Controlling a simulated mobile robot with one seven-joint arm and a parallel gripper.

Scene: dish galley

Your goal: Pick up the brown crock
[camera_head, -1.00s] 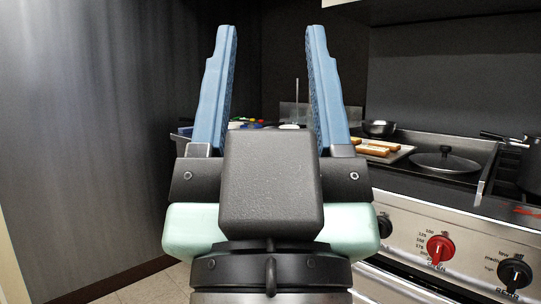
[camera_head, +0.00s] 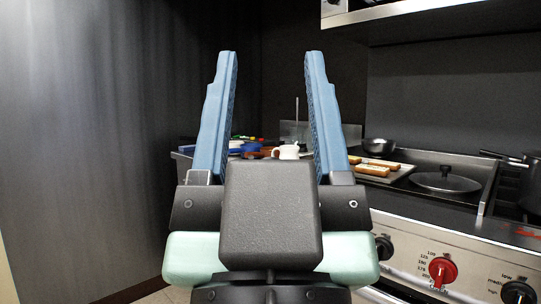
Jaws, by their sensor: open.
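My gripper (camera_head: 270,62) is open, its two blue fingers pointing up and spread wide, with nothing held between them. Beyond it, seen through the gap between the fingers, a small brown thing (camera_head: 263,152) sits on the far counter. It is partly hidden by my gripper and too small to tell whether it is the brown crock. A white jug-like vessel (camera_head: 287,152) stands just right of it, its lower part hidden by my gripper.
Blue items (camera_head: 246,147) lie on the counter to the left. To the right are a tray with bread-like pieces (camera_head: 375,170), a metal bowl (camera_head: 379,146), a lidded pan (camera_head: 444,181) and a stove front with knobs (camera_head: 442,270). A dark wall (camera_head: 90,150) fills the left.

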